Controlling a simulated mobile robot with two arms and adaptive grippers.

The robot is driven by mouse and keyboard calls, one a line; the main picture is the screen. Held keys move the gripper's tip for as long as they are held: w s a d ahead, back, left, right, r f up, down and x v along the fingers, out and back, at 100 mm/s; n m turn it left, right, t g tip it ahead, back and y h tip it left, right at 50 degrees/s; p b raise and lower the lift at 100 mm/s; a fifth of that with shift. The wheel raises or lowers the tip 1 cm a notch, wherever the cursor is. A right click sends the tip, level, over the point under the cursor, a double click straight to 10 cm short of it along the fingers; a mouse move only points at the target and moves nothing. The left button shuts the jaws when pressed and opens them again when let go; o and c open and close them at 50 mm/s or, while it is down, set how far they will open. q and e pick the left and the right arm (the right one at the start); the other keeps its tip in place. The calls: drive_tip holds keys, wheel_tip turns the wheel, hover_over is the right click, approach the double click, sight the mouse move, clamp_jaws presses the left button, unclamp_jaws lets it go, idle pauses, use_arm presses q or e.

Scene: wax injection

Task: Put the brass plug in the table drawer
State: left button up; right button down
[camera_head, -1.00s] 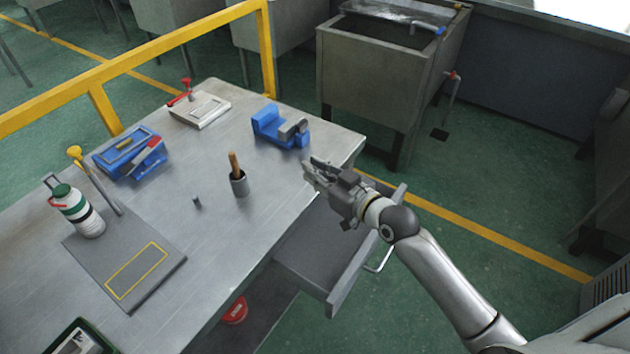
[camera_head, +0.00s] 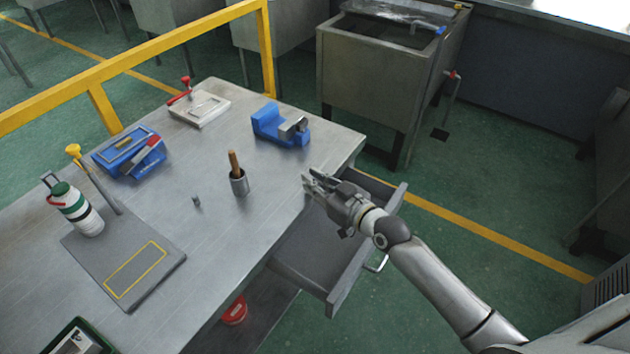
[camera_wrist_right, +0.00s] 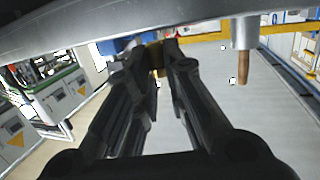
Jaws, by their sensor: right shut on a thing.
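The brass plug (camera_wrist_right: 156,60) shows as a small yellow-brown piece between the fingertips in the right wrist view; the fingers hide part of it. My right gripper (camera_head: 312,182) is shut on it, over the table's right edge by the open drawer; it fills the middle of the wrist view (camera_wrist_right: 160,72). I cannot make out the plug in the head view. The table drawer (camera_head: 305,262) is pulled out from the table's right side, and its visible floor looks bare. My arm hides its far end. My left gripper is not in view.
On the table (camera_head: 240,250) stand a cup with a wooden handle (camera_head: 239,182), a blue vise (camera_head: 280,127), a small grey cylinder (camera_head: 196,201) and a grey mat (camera_head: 165,268). A metal tank (camera_head: 360,75) stands behind. The drawer front (camera_head: 350,280) rises as an edge.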

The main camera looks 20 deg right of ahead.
drive_tip(key=shift+f, duration=0.2)
drive_tip(key=c, duration=1.5)
unclamp_jaws()
drive_tip(key=shift+s+r+p, duration=0.1)
drive_tip(key=shift+r+p, duration=0.45)
drive_tip(key=shift+r, duration=0.25)
drive_tip(key=b+v, duration=0.1)
drive_tip(key=v, duration=1)
drive_tip(key=shift+s+d, duration=0.15)
drive_tip(key=shift+s, duration=0.25)
drive_tip(key=shift+f, duration=0.1)
